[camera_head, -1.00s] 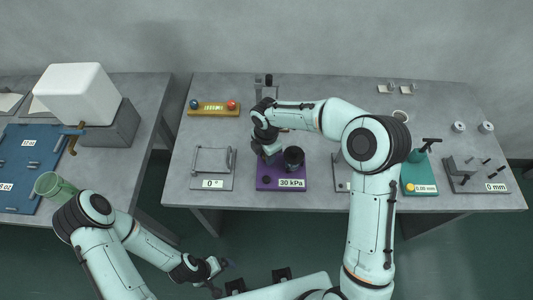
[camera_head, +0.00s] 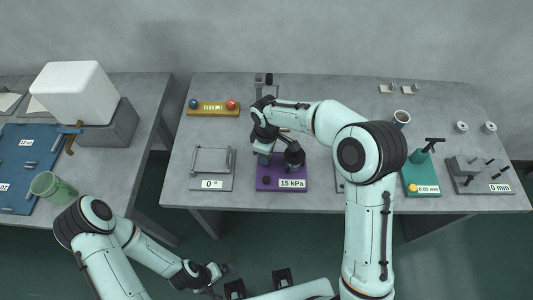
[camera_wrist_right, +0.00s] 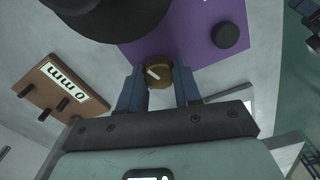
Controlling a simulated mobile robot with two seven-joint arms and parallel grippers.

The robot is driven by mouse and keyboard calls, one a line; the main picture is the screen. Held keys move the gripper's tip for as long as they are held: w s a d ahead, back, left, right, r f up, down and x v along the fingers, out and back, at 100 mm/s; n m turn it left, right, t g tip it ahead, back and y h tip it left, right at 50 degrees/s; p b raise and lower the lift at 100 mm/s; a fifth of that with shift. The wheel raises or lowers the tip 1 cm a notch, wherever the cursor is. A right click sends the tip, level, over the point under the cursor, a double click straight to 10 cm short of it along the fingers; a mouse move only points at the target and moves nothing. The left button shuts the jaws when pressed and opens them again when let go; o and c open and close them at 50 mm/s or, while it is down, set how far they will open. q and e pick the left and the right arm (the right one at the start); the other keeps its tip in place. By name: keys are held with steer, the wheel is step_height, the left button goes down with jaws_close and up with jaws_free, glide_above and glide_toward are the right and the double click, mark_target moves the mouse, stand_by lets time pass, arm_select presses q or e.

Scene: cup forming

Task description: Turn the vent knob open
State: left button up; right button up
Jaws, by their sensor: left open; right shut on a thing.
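The purple station (camera_head: 270,185) stands on the middle table with a dark round chamber (camera_head: 294,158) on it. Its label (camera_head: 292,183) reads 15 kPa. My right gripper (camera_head: 264,157) is over the station's left part. In the right wrist view a round brass-brown knob (camera_wrist_right: 160,73) with a white pointer mark sits between the blue fingertips of this gripper (camera_wrist_right: 158,80), which is shut on it. A black knob (camera_wrist_right: 226,35) is beside it on the purple plate. My left gripper (camera_head: 220,274) is open and empty, low in the head view, away from the tables.
A grey plate labelled 0° (camera_head: 212,170) lies left of the station. A green stand (camera_head: 419,175) and a grey block labelled 0 mm (camera_head: 480,177) are at the right. A green cup (camera_head: 52,187) is at the left table's edge. A cup (camera_head: 401,118) stands behind my right arm.

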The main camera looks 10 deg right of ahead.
steer(key=shift+m, duration=2)
steer(key=o, duration=1)
steer(key=shift+o, duration=0.2)
steer(key=shift+r, duration=0.1)
step_height(320, 180, up, 13)
steer(key=shift+p, duration=0.45)
